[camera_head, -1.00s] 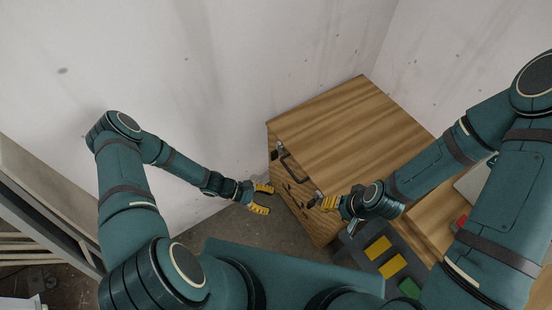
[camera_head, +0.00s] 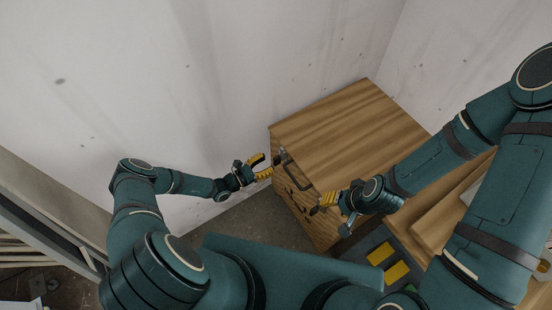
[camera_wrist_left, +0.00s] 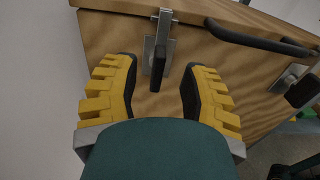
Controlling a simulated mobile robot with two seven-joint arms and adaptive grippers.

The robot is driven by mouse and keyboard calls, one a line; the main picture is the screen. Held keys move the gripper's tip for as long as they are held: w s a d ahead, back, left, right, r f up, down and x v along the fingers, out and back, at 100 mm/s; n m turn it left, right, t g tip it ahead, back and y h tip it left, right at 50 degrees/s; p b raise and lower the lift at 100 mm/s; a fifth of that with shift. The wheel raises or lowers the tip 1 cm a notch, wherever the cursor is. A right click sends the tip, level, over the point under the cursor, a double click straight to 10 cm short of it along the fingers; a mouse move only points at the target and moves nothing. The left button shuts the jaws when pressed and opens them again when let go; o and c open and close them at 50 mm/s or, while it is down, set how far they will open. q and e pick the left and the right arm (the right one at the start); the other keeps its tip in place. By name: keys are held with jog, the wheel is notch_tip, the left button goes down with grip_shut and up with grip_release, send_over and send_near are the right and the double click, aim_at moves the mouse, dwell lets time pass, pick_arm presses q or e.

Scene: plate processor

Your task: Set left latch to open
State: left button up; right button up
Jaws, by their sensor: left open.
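The left latch (camera_wrist_left: 160,45) is a metal bracket with a dark lever hanging down, on the front of the wooden box (camera_head: 345,130). My left gripper (camera_head: 261,166) is open at the box's left front corner. In the left wrist view its yellow fingers (camera_wrist_left: 160,75) stand on either side of the lever, with a gap on each side. The latch is small and hard to make out in the head view. The right latch (camera_wrist_left: 291,76) shows at the right edge of the wrist view. My right gripper (camera_head: 325,200) is near the box's right front corner; its opening is unclear.
A dark bar handle (camera_wrist_left: 262,40) sits between the two latches along the lid's front edge. A grey tray with yellow blocks (camera_head: 395,271) lies to the right of the box. A wall stands behind the box, and floor shows before it.

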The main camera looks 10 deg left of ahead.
aim_at(276, 158)
pick_arm(q)
jog(key=x, duration=0.4)
jog(key=shift+w+d, duration=0.3)
grip_shut()
